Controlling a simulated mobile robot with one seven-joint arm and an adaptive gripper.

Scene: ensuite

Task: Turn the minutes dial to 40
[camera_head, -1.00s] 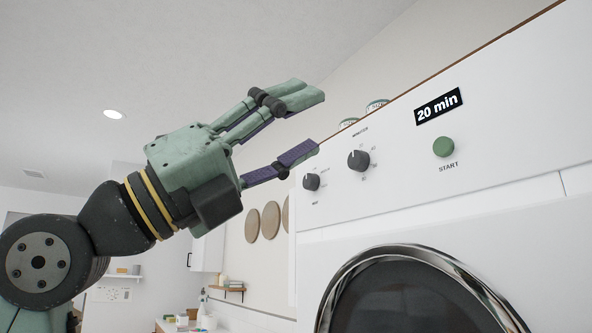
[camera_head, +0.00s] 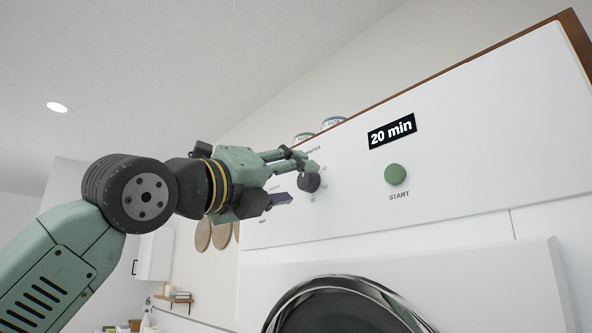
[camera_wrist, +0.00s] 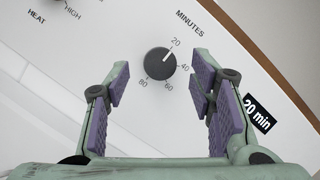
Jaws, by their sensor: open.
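The minutes dial (camera_wrist: 159,63) is a round dark knob on the white machine's panel, with 20, 40, 60 and 80 printed around it. Its white mark points at 20. A black display (camera_head: 392,131) reads "20 min"; it also shows in the wrist view (camera_wrist: 257,113). My gripper (camera_wrist: 162,85) is open and empty, its two fingers apart on either side of the dial in the wrist view. In the head view my gripper (camera_head: 303,181) is at the dial (camera_head: 309,182), with its fingers partly in front of the panel.
A green START button (camera_head: 395,174) is right of the dial. The round machine door (camera_head: 340,305) is below. Tins (camera_head: 332,121) stand on top of the machine.

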